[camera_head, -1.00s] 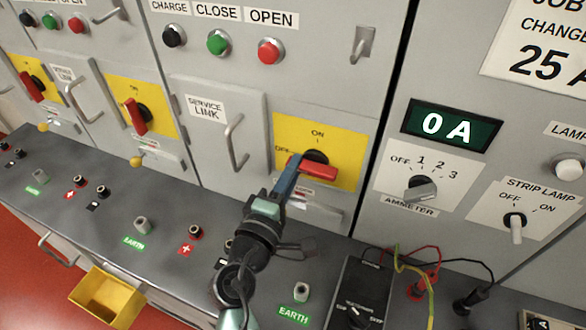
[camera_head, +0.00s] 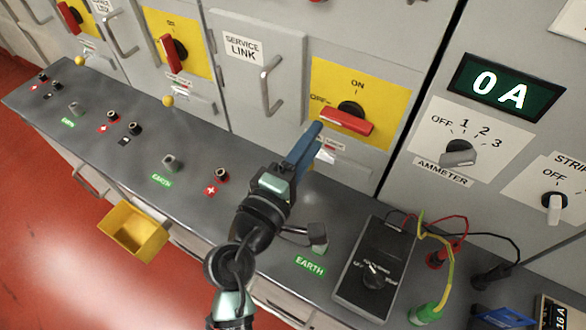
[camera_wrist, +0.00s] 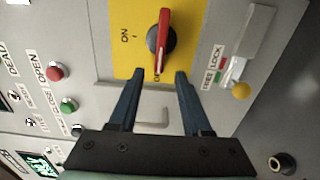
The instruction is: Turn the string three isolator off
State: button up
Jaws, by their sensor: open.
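The rightmost isolator, on a yellow plate (camera_head: 385,85), has a red handle (camera_head: 347,123) lying level, in line with its OFF mark at left and across from ON above. Its string number cannot be read here. In the wrist view the same red handle (camera_wrist: 163,40) runs up and down the picture, with ON to its left. My gripper (camera_head: 314,138) is open and empty, at the lower left of the handle.
Two more isolators stand to the left, their red handles (camera_head: 167,53) (camera_head: 69,17) upright. A service-link door handle (camera_head: 268,85) sticks out left of my gripper. Below are a desk with earth studs (camera_head: 172,163), a black meter (camera_head: 373,265) with leads, and a yellow bin (camera_head: 133,233).

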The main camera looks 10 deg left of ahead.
jog(key=b+v, duration=0.1)
jog(key=v, duration=0.6)
dwell(0.3)
